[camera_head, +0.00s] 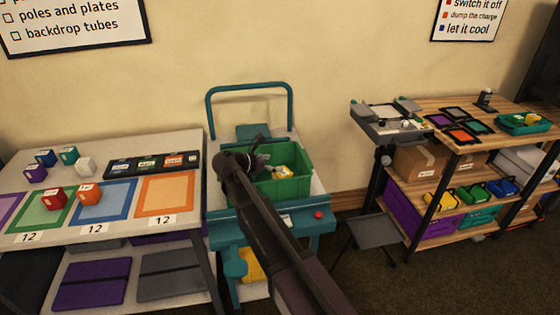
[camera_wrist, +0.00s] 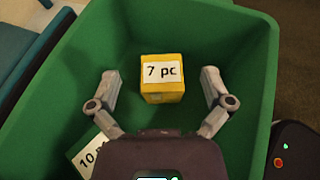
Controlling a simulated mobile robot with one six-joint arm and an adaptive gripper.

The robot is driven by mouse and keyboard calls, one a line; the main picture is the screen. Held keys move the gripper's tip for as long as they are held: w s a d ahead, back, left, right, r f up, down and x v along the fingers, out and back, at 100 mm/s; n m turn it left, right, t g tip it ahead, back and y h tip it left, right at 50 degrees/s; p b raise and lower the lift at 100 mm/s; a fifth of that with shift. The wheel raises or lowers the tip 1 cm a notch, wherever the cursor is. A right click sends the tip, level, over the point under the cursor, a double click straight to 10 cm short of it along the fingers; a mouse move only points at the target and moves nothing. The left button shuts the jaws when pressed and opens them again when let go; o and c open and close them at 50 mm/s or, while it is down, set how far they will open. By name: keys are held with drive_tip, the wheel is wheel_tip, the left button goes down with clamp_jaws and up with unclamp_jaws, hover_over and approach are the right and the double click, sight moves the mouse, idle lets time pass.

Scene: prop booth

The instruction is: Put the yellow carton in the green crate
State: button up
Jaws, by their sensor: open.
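The yellow carton (camera_wrist: 162,92) has a white label reading "7 pc". It is inside the green crate (camera_wrist: 235,35), near the middle in the wrist view, and appears upright. In the head view the carton (camera_head: 280,170) shows partly in the crate (camera_head: 285,190). My gripper (camera_wrist: 160,76) is open over the crate, one finger on each side of the carton with a gap on both sides. In the head view my gripper (camera_head: 258,153) is above the crate's left part, and my arm hides some of the crate.
A label reading "10 p" (camera_wrist: 93,155) shows at the crate's lower left, partly hidden by my gripper. The crate stands on a teal cart (camera_head: 228,222). A table with small cartons (camera_head: 85,167) is at left. A wooden shelf unit (camera_head: 405,178) is at right.

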drive_tip(key=p+v, duration=0.3)
drive_tip(key=v, duration=0.6)
